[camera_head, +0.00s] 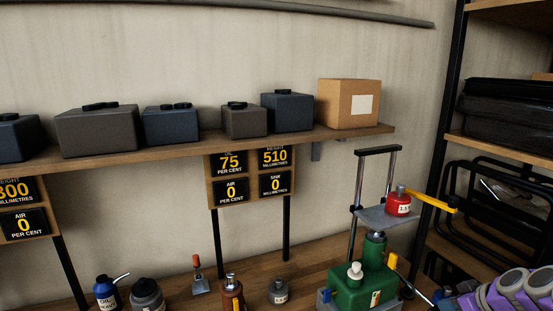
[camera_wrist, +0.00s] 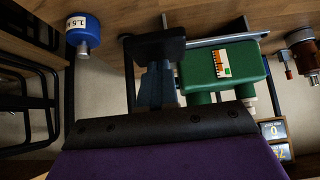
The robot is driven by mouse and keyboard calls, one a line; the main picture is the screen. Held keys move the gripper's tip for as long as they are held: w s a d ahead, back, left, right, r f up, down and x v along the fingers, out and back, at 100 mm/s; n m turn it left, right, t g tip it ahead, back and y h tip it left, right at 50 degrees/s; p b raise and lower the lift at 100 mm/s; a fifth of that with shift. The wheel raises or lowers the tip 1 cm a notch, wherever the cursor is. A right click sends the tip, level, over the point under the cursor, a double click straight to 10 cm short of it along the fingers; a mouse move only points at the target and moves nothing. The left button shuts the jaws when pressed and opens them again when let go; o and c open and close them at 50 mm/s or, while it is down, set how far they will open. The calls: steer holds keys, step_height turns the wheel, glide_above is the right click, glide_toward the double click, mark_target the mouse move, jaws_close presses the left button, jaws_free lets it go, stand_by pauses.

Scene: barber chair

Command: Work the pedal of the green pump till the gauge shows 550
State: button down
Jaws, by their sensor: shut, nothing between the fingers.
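The green pump (camera_head: 350,292) stands on the bench at the lower right of the head view. It carries a raised grey platform (camera_head: 372,217) with a red weight (camera_head: 398,205) on it. The gauge board (camera_head: 252,172) reads height 510, oil 75, air 0. In the wrist view, the green pump (camera_wrist: 230,68) is beyond my gripper (camera_wrist: 158,75), whose fingers are shut and empty. A dark pad lies at the fingertips; I cannot tell whether it is the pedal or whether they touch. My purple arm shows at the head view's lower right, its fingers hidden.
A blue weight (camera_wrist: 84,34) is beside the gripper in the wrist view. Several bottles and tools line the bench front. A shelf (camera_head: 210,143) holds dark cases and a cardboard box (camera_head: 348,104). A black rack (camera_head: 452,110) stands at right.

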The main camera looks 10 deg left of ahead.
steer(key=f, duration=0.5)
steer(key=shift+w+a+f+b, duration=0.2)
steer(key=shift+w+f+b, duration=0.05)
steer(key=shift+w+b, duration=0.1)
steer(key=shift+s+d+r+p, duration=0.1)
steer(key=shift+s+r+p, duration=0.1)
steer(key=shift+r, duration=0.8)
steer(key=shift+s+r+p, duration=0.1)
steer(key=shift+r+p, duration=0.1)
steer(key=shift+r, duration=0.75)
steer(key=shift+s+d+r+p, duration=0.1)
steer(key=shift+r+p, duration=0.1)
steer(key=shift+r, duration=0.8)
step_height(320, 180, down, 6)
steer(key=b, duration=0.1)
steer(key=shift+r+p, duration=0.45)
steer(key=shift+r, duration=2.55)
steer(key=shift+f, duration=0.1)
